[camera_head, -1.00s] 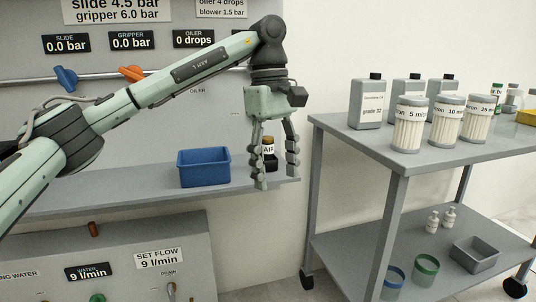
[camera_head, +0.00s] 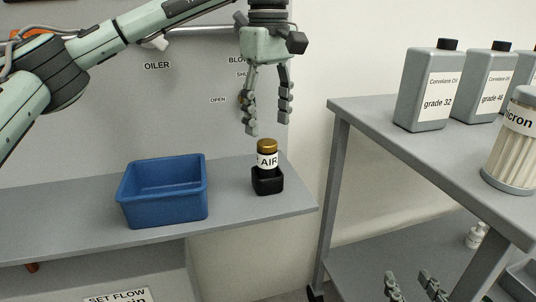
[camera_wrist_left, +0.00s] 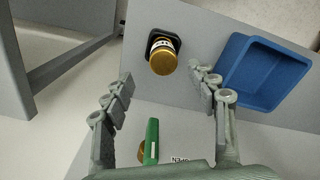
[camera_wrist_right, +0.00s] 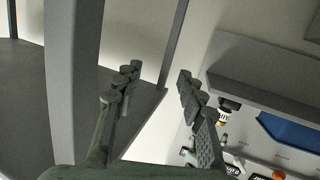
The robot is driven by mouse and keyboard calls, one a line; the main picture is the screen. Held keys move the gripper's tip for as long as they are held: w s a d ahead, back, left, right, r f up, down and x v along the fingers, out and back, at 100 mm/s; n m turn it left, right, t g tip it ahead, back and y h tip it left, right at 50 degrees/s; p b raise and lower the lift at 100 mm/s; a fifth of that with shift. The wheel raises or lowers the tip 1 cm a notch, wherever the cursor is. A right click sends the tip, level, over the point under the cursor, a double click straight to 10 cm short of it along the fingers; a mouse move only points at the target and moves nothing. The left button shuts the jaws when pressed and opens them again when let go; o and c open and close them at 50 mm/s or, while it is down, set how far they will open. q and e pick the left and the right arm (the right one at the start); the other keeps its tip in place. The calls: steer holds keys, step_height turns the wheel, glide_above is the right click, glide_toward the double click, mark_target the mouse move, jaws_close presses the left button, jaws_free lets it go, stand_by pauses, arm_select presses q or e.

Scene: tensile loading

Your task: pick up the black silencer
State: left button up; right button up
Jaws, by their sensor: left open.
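A short cylinder with a gold-brown top and a white AIR label (camera_head: 267,153) stands upright in a black square cup (camera_head: 267,182) near the right end of the grey shelf; I take it for the silencer. My left gripper (camera_head: 267,125) is open and empty, pointing down, with its fingertips just above the gold top. In the left wrist view the gold top (camera_wrist_left: 163,61) shows beyond and between the fingertips. My right gripper (camera_head: 412,284) is low at the bottom edge, by the trolley. Its fingers are apart and empty in the right wrist view (camera_wrist_right: 158,75).
A blue bin (camera_head: 165,212) stands left of the cup on the shelf (camera_head: 240,222). A grey trolley (camera_head: 390,135) with oil canisters (camera_head: 432,90) and a filter cartridge (camera_head: 512,145) stands to the right, across a gap. The panel wall rises behind the shelf.

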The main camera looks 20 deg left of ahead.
mark_target(267, 142)
arm_select(q)
steer(key=f, duration=0.5)
steer(key=f+b, duration=0.1)
steer(key=f, duration=0.1)
steer(key=shift+s+f, duration=0.2)
steer(key=shift+s, duration=0.1)
arm_select(e)
steer(key=r, duration=0.1)
steer(key=a+r+t+y, duration=0.1)
steer(key=r, duration=0.1)
steer(key=a+r+t, duration=0.1)
steer(key=r, duration=0.1)
steer(key=shift+s+a+r+y, duration=0.1)
steer(key=shift+s+a+y, duration=0.1)
steer(key=shift+y, duration=0.1)
arm_select(q)
steer(key=c, duration=1.3)
steer(key=shift+r, duration=0.15)
